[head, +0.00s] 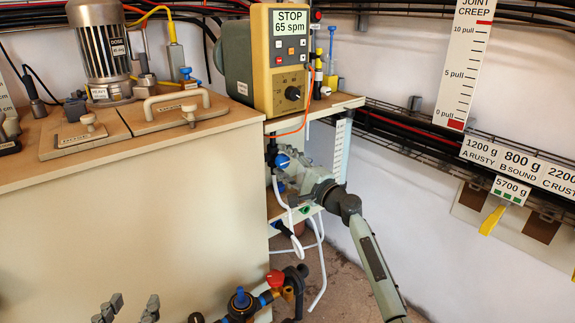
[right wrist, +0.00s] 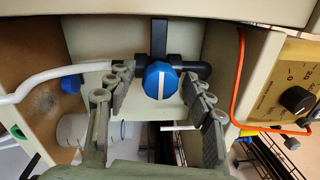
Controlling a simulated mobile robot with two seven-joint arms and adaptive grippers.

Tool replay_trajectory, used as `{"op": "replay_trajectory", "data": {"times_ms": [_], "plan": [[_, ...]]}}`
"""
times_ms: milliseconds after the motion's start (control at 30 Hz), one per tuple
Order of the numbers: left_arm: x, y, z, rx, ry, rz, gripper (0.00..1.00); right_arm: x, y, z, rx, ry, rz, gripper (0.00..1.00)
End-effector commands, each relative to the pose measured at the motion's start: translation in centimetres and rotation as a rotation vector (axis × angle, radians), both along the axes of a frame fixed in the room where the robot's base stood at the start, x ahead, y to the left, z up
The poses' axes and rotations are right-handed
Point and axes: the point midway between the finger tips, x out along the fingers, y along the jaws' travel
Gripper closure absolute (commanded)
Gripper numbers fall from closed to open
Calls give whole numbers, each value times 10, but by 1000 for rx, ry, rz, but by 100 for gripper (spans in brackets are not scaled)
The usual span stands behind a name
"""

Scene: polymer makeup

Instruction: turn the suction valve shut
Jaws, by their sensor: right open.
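A blue round valve knob (right wrist: 160,80) with a white stripe sits on a black pipe fitting under the cabinet top. The stripe runs nearly up and down in the right wrist view, across the line of the fitting. The knob also shows small in the head view (head: 283,161). My right gripper (right wrist: 157,88) is open, with one finger on each side of the knob; I cannot tell whether they touch it. In the head view my right gripper (head: 292,172) is at the shelf, partly hidden. My left gripper (head: 129,308) is open and empty at the bottom edge.
A white hose (right wrist: 55,76) leaves the fitting. A grey and yellow pump (head: 281,60) reading STOP stands above. An orange tube (head: 305,108) hangs beside the fitting. Another blue-knobbed valve (head: 240,299) is lower down, near my left gripper. The cabinet (head: 130,210) fills the left.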

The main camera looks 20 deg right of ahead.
Motion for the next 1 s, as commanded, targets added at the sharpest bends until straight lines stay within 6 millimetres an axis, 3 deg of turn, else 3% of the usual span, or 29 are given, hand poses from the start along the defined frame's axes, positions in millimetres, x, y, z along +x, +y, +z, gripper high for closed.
{"op": "replay_trajectory", "data": {"times_ms": [167, 600, 800, 1000], "plan": [[0, 0, 0, 0, 0, 0, 60, -17, -7, -3, -3, 2, -2, 48], [0, 0, 0, 0, 0, 1, 60, -97, -36, -9, -1, 2, -1, 48], [0, 0, 0, 0, 0, 1, 60, -111, -41, -9, 0, 0, 0, 48], [0, 0, 0, 0, 0, 1, 60, -112, -41, -9, 1, 0, 0, 48]]}}
